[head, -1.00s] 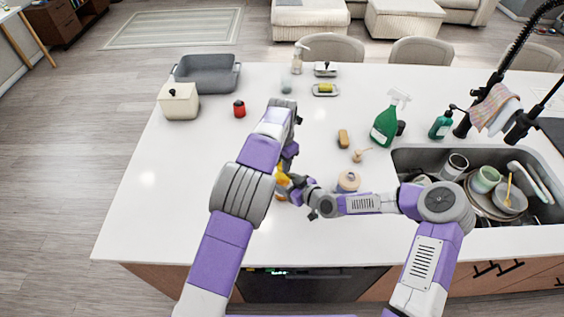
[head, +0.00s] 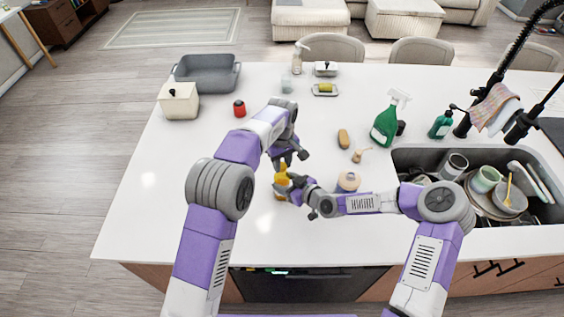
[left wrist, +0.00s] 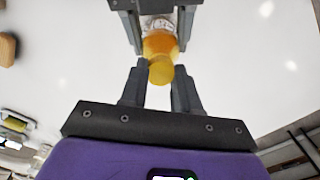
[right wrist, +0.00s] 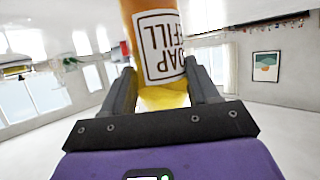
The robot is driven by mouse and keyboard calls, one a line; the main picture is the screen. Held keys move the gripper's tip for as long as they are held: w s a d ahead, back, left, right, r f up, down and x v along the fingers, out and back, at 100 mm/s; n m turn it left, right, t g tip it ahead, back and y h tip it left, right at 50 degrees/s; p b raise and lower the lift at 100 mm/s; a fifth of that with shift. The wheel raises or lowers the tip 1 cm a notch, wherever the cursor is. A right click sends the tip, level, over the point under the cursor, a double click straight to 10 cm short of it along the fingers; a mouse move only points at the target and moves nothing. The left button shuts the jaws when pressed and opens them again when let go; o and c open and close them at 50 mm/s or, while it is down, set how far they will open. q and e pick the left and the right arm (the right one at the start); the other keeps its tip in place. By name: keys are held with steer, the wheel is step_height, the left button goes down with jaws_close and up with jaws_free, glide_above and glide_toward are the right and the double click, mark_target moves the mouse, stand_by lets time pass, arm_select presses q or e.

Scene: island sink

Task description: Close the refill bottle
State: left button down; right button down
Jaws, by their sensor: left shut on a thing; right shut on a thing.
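The refill bottle (head: 282,185) is orange-yellow with a white label. It stands near the front middle of the white counter, partly hidden by my grippers. My right gripper (head: 290,183) is shut on its body; the right wrist view shows the labelled bottle (right wrist: 160,45) between the fingers. The yellow cap (left wrist: 160,70) sits at the bottle's top end in the left wrist view. My left gripper (left wrist: 159,80) is shut on this cap, a finger on each side. Whether the cap is fully seated cannot be told.
A cream lidded jar (head: 349,181) stands just right of the bottle, near my right forearm. The sink (head: 480,185) holds dishes. The counter's left front is clear.

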arm_select(q)
steer(key=m, duration=2)
steer(key=shift+f, duration=0.1)
steer(key=c, duration=0.8)
jaws_free()
steer(key=shift+r, duration=2.3)
steer(key=shift+c, duration=0.4)
